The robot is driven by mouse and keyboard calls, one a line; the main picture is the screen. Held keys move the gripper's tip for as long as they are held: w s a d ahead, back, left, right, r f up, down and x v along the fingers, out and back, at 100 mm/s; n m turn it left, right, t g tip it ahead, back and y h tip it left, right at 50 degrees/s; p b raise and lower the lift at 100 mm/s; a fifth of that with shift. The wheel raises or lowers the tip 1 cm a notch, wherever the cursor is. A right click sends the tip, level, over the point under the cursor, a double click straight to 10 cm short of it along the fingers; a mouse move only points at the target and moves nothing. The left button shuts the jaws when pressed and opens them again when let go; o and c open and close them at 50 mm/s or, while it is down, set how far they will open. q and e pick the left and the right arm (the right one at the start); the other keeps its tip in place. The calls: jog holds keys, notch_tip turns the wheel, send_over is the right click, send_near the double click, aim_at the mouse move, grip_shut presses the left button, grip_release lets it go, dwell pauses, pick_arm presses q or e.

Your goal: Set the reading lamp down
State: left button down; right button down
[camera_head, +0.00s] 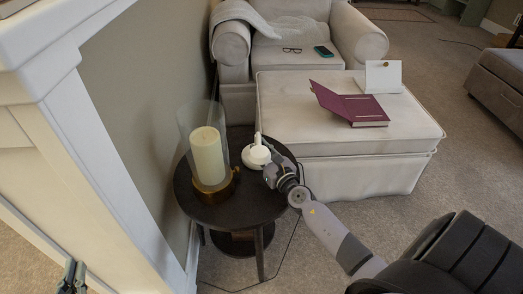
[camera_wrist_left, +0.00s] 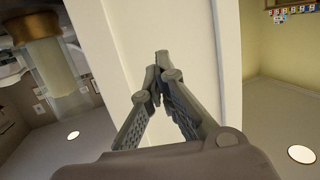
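The white reading lamp (camera_head: 257,154), a small rounded body with a short upright part, is at the right side of the dark round side table (camera_head: 235,208). It appears to rest on the tabletop, but its underside is not clear. My right gripper (camera_head: 270,168) is right against the lamp's near right side; its fingers are mostly hidden, so its grip cannot be told. My left gripper (camera_head: 72,277) is low at the left edge, away from the table. In the left wrist view its fingertips (camera_wrist_left: 160,70) meet with nothing between them.
A cream candle (camera_head: 208,156) in a glass holder with a brass base stands left of the lamp. A white mantel (camera_head: 100,150) borders the table's left. An ottoman (camera_head: 330,145) with a purple book (camera_head: 350,104) is behind. A dark cord (camera_head: 287,250) hangs to the floor.

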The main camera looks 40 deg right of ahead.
pick_arm(q)
jog(key=shift+r, duration=0.1)
pick_arm(e)
jog(key=shift+r, duration=0.15)
jog(key=c, duration=1.5)
grip_release()
jog(key=shift+f, duration=0.2)
pick_arm(q)
jog(key=shift+w+r+t, duration=0.1)
jog(key=shift+r+t, duration=0.2)
jog(key=shift+r, duration=0.05)
pick_arm(e)
jog(key=shift+r, duration=0.1)
